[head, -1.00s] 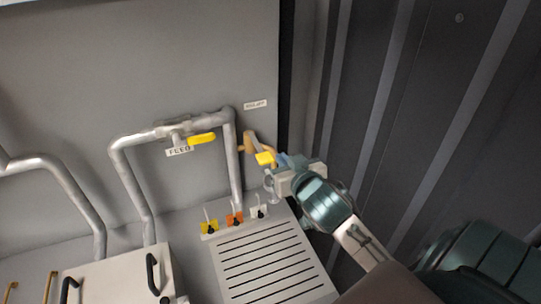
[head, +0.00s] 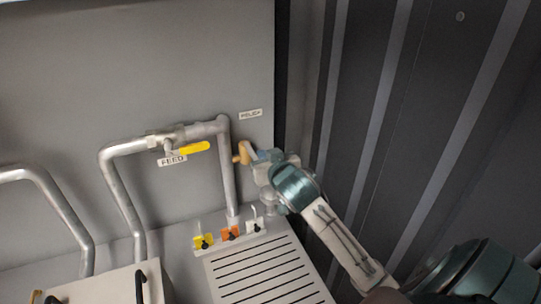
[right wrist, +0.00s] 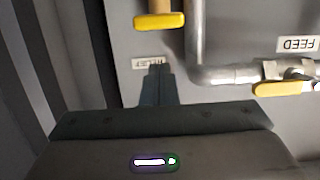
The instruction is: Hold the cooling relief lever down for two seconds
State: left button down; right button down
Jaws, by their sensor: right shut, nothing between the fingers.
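The relief valve (head: 241,154) is a brass-coloured fitting on the back panel, under the RELIEF label (head: 250,114). My right gripper (head: 254,150) is shut and empty, just right of the brass fitting. In the right wrist view its closed fingers (right wrist: 158,72) overlap the RELIEF label. A gap shows there between fingertips and lever, so I see no contact. My left gripper is not in view.
The FEED valve's yellow handle (head: 194,148) sits on a grey pipe (head: 227,170) left of the relief valve. Small yellow (head: 203,242), orange (head: 229,233) and white (head: 254,227) tagged switches stand below, behind a slotted panel (head: 262,272). A dark ribbed wall is at right.

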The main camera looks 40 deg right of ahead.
notch_tip(320, 180, down, 3)
jog(key=shift+s+r+p, duration=0.1)
jog(key=shift+s+p, duration=0.05)
jog(key=shift+p, duration=0.2)
notch_tip(320, 180, down, 4)
jog(key=t+b, duration=0.2)
jog(key=b, duration=0.7)
jog(key=shift+t+h+b, duration=0.35)
jog(key=shift+t+h, duration=0.05)
dwell(2.8)
